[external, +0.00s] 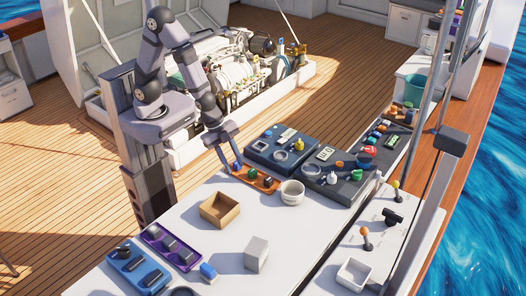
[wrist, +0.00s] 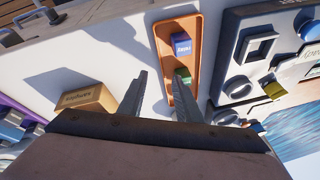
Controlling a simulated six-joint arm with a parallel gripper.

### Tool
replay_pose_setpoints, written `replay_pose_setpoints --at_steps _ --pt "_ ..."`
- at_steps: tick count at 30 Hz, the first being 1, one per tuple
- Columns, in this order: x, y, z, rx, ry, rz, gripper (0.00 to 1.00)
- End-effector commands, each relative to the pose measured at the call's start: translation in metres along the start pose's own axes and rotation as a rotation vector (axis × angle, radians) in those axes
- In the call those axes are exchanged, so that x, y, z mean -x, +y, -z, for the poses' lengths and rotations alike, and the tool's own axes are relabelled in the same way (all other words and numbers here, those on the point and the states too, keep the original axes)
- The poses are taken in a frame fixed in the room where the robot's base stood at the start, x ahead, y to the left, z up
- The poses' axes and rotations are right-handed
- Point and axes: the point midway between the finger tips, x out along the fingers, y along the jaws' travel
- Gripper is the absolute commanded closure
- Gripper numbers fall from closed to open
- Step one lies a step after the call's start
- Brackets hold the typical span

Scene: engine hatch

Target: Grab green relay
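The green relay (wrist: 183,75) sits in an orange tray (wrist: 165,30) in the wrist view, just past the tip of my right finger, which partly hides it. A blue relay (wrist: 181,44) with white lettering lies in the same tray, farther up the picture. In the external view the orange tray (external: 257,182) is on the white table, with the green relay (external: 268,174) toward its right end. My gripper (wrist: 157,77) is open and empty, its fingers apart; the left one is over bare table. In the external view my gripper (external: 236,158) hangs at the tray's left end.
A cardboard box (external: 219,210) stands left of the tray, and a white round container (external: 292,192) on its right. Dark panels (external: 283,149) with knobs and switches lie behind. A grey block (external: 256,254) and a purple tray (external: 172,246) are nearer the front.

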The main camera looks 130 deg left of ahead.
Motion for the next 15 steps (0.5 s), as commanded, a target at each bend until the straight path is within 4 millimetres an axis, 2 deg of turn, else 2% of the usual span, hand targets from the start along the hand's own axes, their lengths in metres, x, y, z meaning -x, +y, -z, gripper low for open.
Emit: replay_pose_setpoints --at_steps 1,6,9,15 --pt "-0.001 -0.011 0.007 -0.040 0.037 0.010 0.69" --pt "-0.017 -0.034 0.035 -0.197 0.212 0.054 0.69" --pt "-0.035 -0.040 0.033 -0.170 0.295 0.063 0.69" --pt "-0.048 -0.046 0.030 -0.107 0.457 0.074 0.69"
